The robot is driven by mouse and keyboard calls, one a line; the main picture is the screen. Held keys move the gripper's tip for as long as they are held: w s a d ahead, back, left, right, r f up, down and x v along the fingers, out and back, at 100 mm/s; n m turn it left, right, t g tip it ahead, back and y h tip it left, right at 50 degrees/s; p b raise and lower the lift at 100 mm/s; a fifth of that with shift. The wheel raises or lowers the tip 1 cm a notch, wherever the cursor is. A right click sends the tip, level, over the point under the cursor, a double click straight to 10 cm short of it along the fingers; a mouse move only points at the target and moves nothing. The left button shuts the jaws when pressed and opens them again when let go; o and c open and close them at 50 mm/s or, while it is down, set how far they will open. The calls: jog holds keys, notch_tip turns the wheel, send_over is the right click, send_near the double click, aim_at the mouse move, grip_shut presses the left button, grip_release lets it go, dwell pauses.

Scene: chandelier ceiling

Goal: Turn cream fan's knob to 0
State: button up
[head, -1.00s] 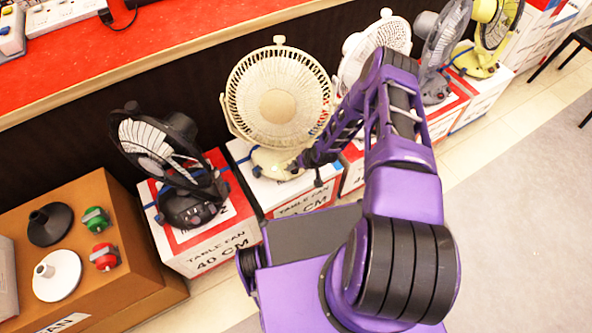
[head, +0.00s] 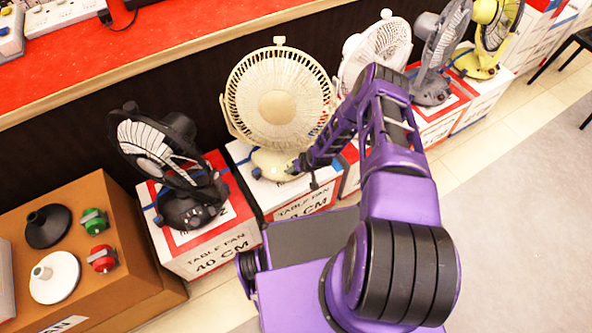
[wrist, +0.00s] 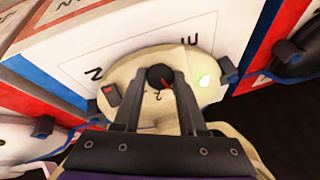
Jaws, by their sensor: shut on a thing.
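The cream fan (head: 277,97) stands on a white and red box in the head view, with its base (head: 270,166) toward me. My gripper (wrist: 159,82) is shut on the knob, one finger on each side. In the head view my gripper (head: 300,164) reaches the front of the base; its fingertips are too small to make out there.
A black fan (head: 168,165) stands on a box to the left. A white fan (head: 378,52), a grey fan (head: 440,50) and a yellow fan (head: 490,40) stand to the right. A brown box (head: 110,215) is at the lower left. Open floor (head: 530,200) lies to the right.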

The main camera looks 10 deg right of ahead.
jog(key=shift+n, duration=0.3)
grip_shut()
jog(key=n+b, duration=0.1)
jog(key=n, duration=0.1)
jog(key=n+h+b, duration=0.1)
jog(key=shift+a+n+h, duration=0.2)
jog(key=shift+n+h, duration=0.1)
jog(key=shift+n, duration=0.1)
jog(key=shift+n+t+h+b, duration=0.4)
jog(key=shift+n+h+b, duration=0.1)
jog(key=shift+n, duration=1.2)
jog(key=o, duration=1.1)
grip_release()
jog(key=shift+r, duration=0.1)
jog(key=p+v, duration=0.3)
jog(key=v, duration=1.4)
jog(key=shift+p, duration=0.3)
